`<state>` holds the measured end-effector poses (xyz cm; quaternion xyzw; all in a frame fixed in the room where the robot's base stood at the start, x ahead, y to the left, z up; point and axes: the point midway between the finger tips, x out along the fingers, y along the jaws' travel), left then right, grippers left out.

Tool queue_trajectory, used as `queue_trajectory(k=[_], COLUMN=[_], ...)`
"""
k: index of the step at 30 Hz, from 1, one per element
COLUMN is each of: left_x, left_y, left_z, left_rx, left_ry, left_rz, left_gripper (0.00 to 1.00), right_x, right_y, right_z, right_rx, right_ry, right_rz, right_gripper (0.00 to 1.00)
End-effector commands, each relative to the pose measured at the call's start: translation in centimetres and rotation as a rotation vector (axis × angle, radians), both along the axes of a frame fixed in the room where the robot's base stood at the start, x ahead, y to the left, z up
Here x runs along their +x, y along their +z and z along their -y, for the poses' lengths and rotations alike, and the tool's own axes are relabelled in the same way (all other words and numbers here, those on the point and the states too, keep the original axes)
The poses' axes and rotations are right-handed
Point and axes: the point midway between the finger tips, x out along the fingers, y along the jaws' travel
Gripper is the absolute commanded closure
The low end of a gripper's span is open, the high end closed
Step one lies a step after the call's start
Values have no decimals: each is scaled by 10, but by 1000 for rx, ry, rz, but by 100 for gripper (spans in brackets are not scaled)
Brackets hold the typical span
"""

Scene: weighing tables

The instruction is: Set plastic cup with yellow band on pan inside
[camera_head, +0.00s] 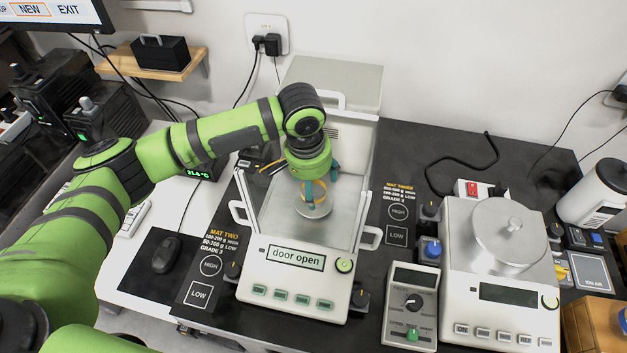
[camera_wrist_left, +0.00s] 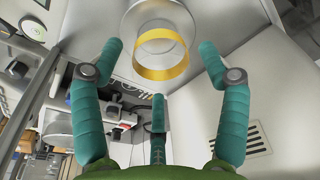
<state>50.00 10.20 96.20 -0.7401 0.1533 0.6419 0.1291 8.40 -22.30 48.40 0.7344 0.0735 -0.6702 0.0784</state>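The clear plastic cup with the yellow band (camera_head: 305,192) stands on the round pan (camera_head: 316,213) inside the balance chamber. In the left wrist view the cup's yellow band (camera_wrist_left: 162,73) lies between and beyond my spread fingers, with the pan (camera_wrist_left: 132,22) behind it. My left gripper (camera_head: 320,181) is over the cup in the chamber. Its fingers are open, and gaps show between the side fingers and the cup. The balance (camera_head: 252,268) displays "door open". My fingers partly hide the cup in the head view. My right gripper is not in view.
A second balance (camera_head: 454,302) with a metal pan and weight stands at the right, beside a small grey control box (camera_head: 399,320). The chamber's side walls and handles flank my left gripper closely. A mouse (camera_head: 166,254) lies on a black pad at the left.

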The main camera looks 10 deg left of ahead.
Motion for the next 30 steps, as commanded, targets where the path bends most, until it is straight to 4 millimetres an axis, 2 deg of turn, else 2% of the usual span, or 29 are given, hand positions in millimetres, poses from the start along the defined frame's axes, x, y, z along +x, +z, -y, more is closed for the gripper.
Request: queue_trajectory(k=[7, 11, 22, 25, 30], left_x=[0, -1, -10, -12, -15], left_y=[1, 13, 88, 104, 119], left_z=[0, 0, -4, -6, -7], left_rx=[0, -2, -2, -2, -1], left_ry=[-1, 0, -1, 0, 0], left_rz=[1, 4, 6, 4, 2], left_gripper=[24, 24, 24, 24, 24], right_x=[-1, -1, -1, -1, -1], right_y=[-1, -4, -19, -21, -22], right_z=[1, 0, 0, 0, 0], right_rx=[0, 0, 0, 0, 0], right_ry=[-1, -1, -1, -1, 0], right_rz=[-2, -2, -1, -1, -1], right_gripper=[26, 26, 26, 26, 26])
